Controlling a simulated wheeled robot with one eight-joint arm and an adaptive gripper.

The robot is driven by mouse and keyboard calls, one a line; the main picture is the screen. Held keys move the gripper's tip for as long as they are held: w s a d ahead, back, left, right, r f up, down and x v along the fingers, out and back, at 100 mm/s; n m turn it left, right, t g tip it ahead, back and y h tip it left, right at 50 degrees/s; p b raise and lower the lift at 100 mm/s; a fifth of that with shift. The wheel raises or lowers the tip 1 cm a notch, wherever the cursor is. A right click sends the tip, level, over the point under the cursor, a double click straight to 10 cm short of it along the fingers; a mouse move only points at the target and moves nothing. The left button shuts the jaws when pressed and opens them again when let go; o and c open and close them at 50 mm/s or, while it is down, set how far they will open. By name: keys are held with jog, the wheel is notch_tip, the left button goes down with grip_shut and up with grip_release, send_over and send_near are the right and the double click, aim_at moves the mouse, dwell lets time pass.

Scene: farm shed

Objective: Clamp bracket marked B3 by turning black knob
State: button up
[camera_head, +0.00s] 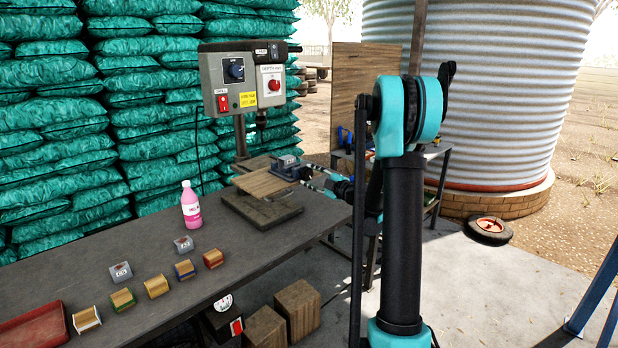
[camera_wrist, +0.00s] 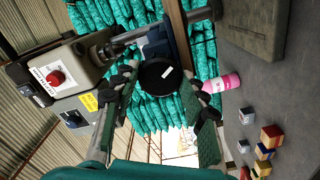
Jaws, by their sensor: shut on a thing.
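The round black knob (camera_wrist: 160,75) sits between the two finger pads of my gripper (camera_wrist: 158,92) in the wrist view, which are shut on its sides. Behind it is the blue-grey vise (camera_wrist: 156,44). In the head view, my gripper (camera_head: 311,177) reaches in from the right to the vise (camera_head: 283,173), on a wooden board on the drill press. A small grey block (camera_head: 288,160) is at the vise; I cannot read a B3 mark on it. The knob is hidden here by the gripper. Two grey brackets (camera_head: 121,272) (camera_head: 184,244) lie on the bench, one with an unclear mark.
The drill control box (camera_head: 243,80) stands behind the vise. A pink bottle (camera_head: 190,206), several coloured wooden blocks (camera_head: 155,286) and a red tray (camera_head: 36,334) are on the bench (camera_head: 250,262). Stacked teal sacks (camera_head: 150,90) rise behind. The bench's front right is clear.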

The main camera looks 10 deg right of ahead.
jog(key=shift+c, duration=0.4)
jog(key=m, duration=1.1)
jog(key=shift+m, duration=0.3)
jog(key=m, duration=0.3)
jog(key=shift+m, duration=0.4)
jog(key=m, duration=0.3)
jog(key=shift+m, duration=0.4)
jog(key=m, duration=0.3)
jog(key=shift+m, duration=0.3)
jog(key=m, duration=0.7)
